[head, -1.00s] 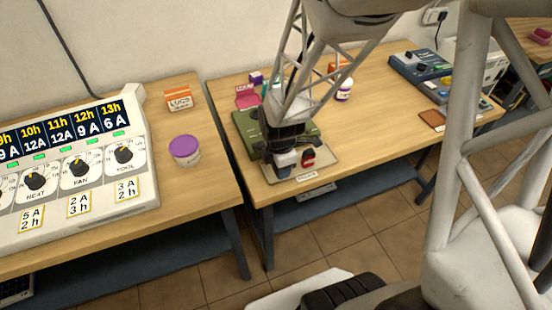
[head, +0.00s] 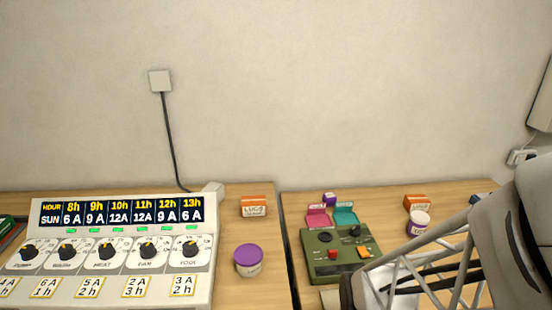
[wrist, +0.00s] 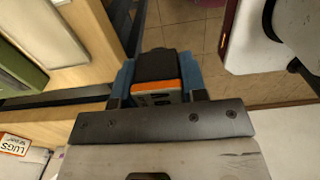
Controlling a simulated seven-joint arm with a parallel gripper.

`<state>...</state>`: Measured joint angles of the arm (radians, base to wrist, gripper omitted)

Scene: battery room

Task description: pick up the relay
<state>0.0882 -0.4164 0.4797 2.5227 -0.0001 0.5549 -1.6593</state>
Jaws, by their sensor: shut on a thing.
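The relay (wrist: 160,68) is a dark block with an orange band and a grey face with small dark marks. It shows in the wrist view, between the blue fingers of my gripper (wrist: 158,75). The fingers are shut on it from both sides. It is held up, with the floor and a table edge seen beyond it. In the head view my arm shows at the lower right, and neither my gripper nor the relay can be made out there.
A green device (head: 345,252) with red and orange parts stands on the right table. A purple-lidded tub (head: 248,260), a lugs box (head: 253,206) and a large dial console (head: 120,250) stand on the left table. A gap separates the tables.

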